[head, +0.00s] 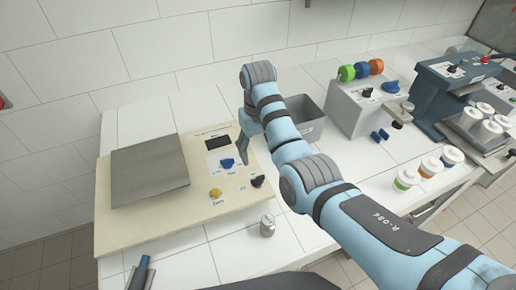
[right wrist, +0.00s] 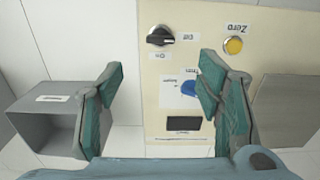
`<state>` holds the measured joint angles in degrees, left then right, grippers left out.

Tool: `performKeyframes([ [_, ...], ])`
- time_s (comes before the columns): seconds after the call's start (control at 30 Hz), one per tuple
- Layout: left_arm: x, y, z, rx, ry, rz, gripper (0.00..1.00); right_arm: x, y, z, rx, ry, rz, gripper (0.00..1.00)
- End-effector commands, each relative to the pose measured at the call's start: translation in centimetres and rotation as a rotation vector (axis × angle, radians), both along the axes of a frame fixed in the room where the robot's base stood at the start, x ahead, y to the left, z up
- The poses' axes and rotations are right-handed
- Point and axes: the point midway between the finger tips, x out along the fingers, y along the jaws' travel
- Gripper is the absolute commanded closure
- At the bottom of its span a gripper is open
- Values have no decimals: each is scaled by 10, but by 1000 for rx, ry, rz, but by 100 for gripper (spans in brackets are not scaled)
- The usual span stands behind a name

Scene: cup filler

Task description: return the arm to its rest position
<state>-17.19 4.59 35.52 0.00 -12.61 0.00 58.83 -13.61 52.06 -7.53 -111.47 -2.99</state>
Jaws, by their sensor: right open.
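My right arm (head: 300,170) reaches in from the lower right of the head view and bends down over the cream scale panel (head: 125,233). My right gripper (right wrist: 165,90) is open, with nothing between its green-padded fingers in the right wrist view. In the head view, the gripper (head: 246,140) hangs beside the panel's controls, partly hidden by the wrist. The controls are a blue knob (head: 227,163), a yellow button (head: 215,193) marked Zero in the right wrist view, and a black knob (head: 257,181). My left gripper is not in view.
A steel plate (head: 150,170) lies on the panel. A grey bin (head: 308,115) stands behind the arm. A small metal weight (head: 267,226) stands at the front. Machines with coloured discs (head: 362,70) and lidded cups (head: 408,178) are at the right. A dark blue object (head: 141,272) is at the front edge.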

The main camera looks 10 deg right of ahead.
Motion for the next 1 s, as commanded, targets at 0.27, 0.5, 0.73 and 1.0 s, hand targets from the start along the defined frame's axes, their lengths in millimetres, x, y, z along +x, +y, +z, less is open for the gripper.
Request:
performKeyframes([
  [0.27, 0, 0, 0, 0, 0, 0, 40, 0, 0, 0, 0, -1, 0, 40],
  [0.5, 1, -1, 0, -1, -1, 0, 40, -20, -22, -56, 25, -25, -62, 40],
  [0.73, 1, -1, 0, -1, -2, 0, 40, -125, -92, -160, 8, -146, -189, 40],
  [1.0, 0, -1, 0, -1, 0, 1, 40, -235, -131, -171, -44, -247, -188, 40],
])
